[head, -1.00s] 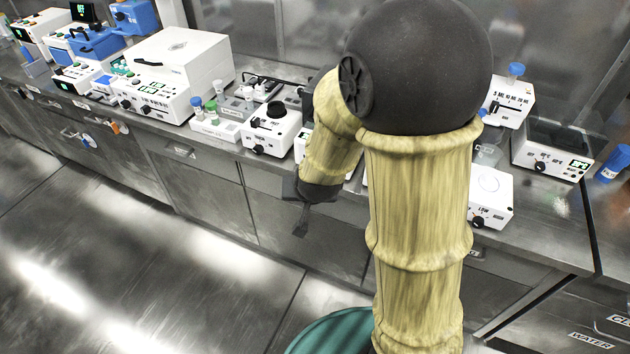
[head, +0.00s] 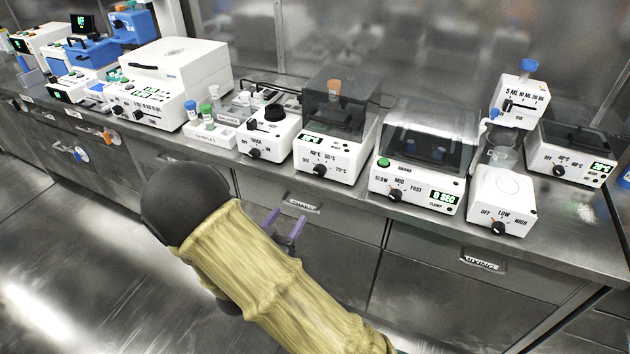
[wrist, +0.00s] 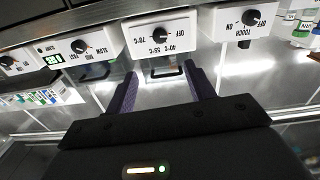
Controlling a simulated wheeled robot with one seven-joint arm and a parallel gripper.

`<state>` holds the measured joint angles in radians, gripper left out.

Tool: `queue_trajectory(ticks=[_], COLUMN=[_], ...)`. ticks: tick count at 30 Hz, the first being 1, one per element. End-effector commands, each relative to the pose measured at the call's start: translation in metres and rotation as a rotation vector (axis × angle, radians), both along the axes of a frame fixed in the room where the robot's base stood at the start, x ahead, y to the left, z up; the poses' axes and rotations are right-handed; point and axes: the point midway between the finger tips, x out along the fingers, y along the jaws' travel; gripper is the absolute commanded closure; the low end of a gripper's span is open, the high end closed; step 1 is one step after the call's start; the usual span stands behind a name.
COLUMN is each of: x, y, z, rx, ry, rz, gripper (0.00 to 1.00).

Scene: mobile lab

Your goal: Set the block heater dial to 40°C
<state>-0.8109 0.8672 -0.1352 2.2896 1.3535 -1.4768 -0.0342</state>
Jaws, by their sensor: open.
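The block heater (head: 325,154) is a white box with a smoky clear lid on the bench, with an orange-capped tube showing inside. Its front has a black dial (head: 320,170) marked OFF, 40°C, 55°C and 70°C and a small green display. In the wrist view the heater's front (wrist: 160,46) appears upside down, with its dial (wrist: 160,35) near the top centre. The dial's exact setting is too small to tell. My gripper (head: 284,222) has purple fingers, open and empty, in front of and below the heater. In the wrist view the gripper (wrist: 160,74) frames the space before the heater, apart from the dial.
A white device marked TOUCH/ON (head: 268,134) stands just left of the heater. A shaker with SLOW/MID/FAST dial (head: 425,165) stands to the right. Another device with a temperature dial (head: 568,155) is at far right. Drawers (head: 430,290) lie below the bench edge.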

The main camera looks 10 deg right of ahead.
Motion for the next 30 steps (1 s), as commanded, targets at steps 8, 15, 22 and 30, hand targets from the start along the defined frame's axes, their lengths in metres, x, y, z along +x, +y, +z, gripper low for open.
queue_trajectory(ticks=[8, 15, 22, 30], x=[0.003, 0.026, 0.059, 0.098], y=[0.000, -0.018, -0.043, -0.071], z=[0.000, 0.001, 0.001, 0.001], rx=[0.003, 0.002, 0.004, 0.002], ry=[0.002, 0.001, 0.001, 0.001], rz=[0.004, 0.003, 0.000, 0.002], gripper=[0.46, 0.46, 0.46, 0.46])
